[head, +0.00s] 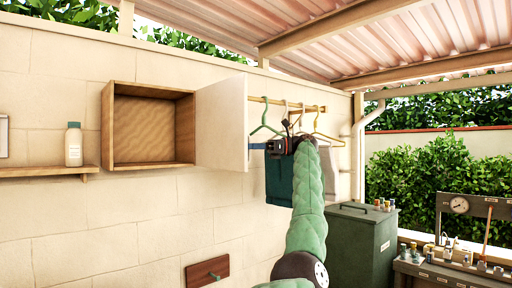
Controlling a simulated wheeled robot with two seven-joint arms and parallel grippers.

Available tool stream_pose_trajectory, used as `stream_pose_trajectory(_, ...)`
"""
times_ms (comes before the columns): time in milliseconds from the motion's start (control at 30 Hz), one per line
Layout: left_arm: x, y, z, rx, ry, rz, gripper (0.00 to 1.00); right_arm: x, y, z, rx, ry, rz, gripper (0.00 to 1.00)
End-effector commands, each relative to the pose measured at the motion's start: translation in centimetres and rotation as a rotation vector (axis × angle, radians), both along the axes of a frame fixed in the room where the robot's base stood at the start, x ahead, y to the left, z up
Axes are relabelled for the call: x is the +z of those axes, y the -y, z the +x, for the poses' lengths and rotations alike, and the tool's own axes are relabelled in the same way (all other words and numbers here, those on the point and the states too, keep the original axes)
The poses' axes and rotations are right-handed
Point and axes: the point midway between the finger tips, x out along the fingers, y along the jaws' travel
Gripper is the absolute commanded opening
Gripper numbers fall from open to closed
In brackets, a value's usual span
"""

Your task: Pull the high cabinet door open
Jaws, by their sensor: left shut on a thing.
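The high cabinet (152,125) is a wooden box on the block wall, with its empty inside showing. Its white door (222,123) stands wide open, swung out to the right of the box. My left gripper (262,147), at the end of the green padded arm, is at the door's free right edge, below mid-height, and is shut on the door there. The exact part held is hidden by the door edge and the gripper. My right gripper is not in view.
Hangers hang on a wooden rail (313,107) with a dark green cloth (279,182) right behind my gripper. A wall shelf (45,171) with a bottle (74,145) is at left. A green bin (356,245) and a cluttered bench (455,270) stand at right.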

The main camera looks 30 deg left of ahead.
Motion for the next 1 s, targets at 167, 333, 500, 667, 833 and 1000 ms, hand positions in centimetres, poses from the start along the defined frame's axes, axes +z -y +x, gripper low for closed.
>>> stream_pose_trajectory(167, 0.2, -0.8, -0.2, 0.003, 0.001, -0.002, 0.0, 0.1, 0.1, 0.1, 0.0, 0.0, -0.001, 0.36)
stream_pose_trajectory(333, 0.2, -0.8, -0.2, 0.004, 0.001, -0.003, 0.24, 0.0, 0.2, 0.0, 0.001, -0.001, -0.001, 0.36)
stream_pose_trajectory(500, 0.0, -0.6, -0.1, 0.002, 0.001, -0.002, 0.32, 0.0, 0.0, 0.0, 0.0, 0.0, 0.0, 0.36)
stream_pose_trajectory(667, 0.0, -0.4, -0.1, 0.002, 0.0, -0.002, 0.32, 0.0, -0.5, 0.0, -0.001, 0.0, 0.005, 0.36)
stream_pose_trajectory(833, 0.0, -0.2, 0.0, 0.001, 0.0, -0.001, 0.32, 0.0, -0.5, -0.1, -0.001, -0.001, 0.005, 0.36)
stream_pose_trajectory(1000, -0.1, 0.9, 0.6, 0.0, 0.0, -0.001, 0.32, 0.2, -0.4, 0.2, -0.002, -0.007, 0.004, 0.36)
